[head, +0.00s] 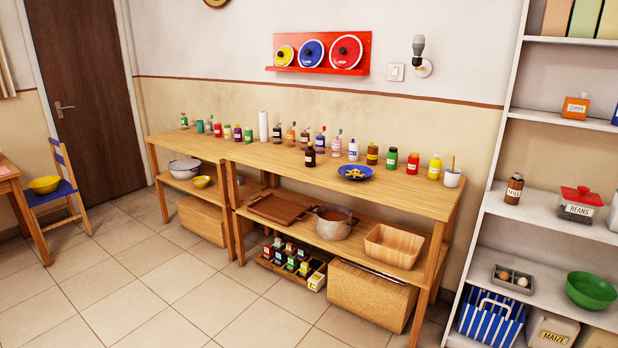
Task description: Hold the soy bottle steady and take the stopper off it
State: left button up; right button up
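A dark brown bottle (310,156) stands upright near the front edge of the long wooden table (400,187), left of a blue plate. Another dark brown bottle (514,189) with a white label stands on the white shelf unit at the right. Both labels are too small to read, so I cannot tell which is the soy bottle. I cannot make out a separate stopper on either one. Neither of my grippers is in view.
Several bottles and jars line the tables' back. A blue plate (355,173) with yellow food sits near the front edge. A pot (333,225) and wooden box (394,245) stand on the lower shelf. A chair (68,180) stands left.

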aim_at(310, 153)
jog(key=i, duration=1.95)
